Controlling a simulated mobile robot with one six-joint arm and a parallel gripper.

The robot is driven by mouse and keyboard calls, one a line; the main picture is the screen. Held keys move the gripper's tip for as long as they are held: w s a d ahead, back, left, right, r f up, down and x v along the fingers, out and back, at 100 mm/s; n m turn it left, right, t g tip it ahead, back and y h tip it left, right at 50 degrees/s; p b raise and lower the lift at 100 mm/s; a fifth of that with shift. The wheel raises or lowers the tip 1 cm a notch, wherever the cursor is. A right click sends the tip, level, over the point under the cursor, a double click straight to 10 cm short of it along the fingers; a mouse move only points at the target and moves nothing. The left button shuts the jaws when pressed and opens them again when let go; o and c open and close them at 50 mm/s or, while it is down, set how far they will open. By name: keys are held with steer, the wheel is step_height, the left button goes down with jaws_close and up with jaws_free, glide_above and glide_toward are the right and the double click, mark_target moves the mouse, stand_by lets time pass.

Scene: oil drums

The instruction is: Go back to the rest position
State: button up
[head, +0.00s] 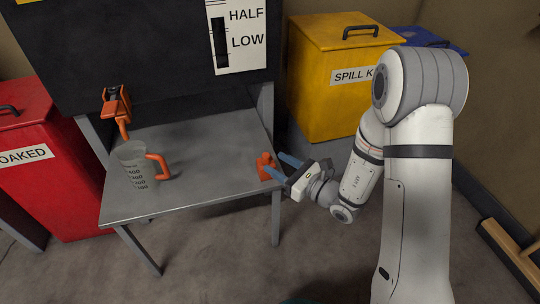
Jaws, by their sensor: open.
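My gripper (276,164) is open at the right edge of the grey metal table, its two blue fingers pointing left. A small orange piece (265,165) stands at that edge, right at the fingertips. I cannot tell whether the fingers touch it. My arm reaches in from the right, bent low at the wrist. A clear measuring jug (134,165) with an orange handle stands upright on the left of the table, below an orange tap (116,106).
The grey table (215,180) has bare space in its middle. A dark tank (150,50) with a level gauge rises behind it. A red bin (45,160) stands left, a yellow bin (325,100) behind right, and a blue bin (430,38) beyond. A wooden frame (515,255) lies at lower right.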

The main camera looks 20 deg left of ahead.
steer(key=s+d+r+n+g+h+p, duration=0.25)
steer(key=s+r+n+g+p, duration=0.4)
steer(key=r, duration=0.65)
steer(key=s+d+r+n+g+h+p, duration=0.1)
steer(key=s+d+r+n+g+p, duration=0.25)
steer(key=s+r+n+p, duration=0.7)
steer(key=d+r+n+t+h+p, duration=0.2)
steer(key=d+r+h+p, duration=0.4)
steer(key=d+r+p, duration=0.4)
steer(key=d+r+n+t+h+p, duration=0.3)
steer(key=d+r+h+p, duration=0.4)
steer(key=d+r+p, duration=0.4)
step_height(320, 180, up, 6)
steer(key=shift+s+r+n, duration=0.1)
steer(key=shift+s+n, duration=0.2)
steer(key=shift+n, duration=0.2)
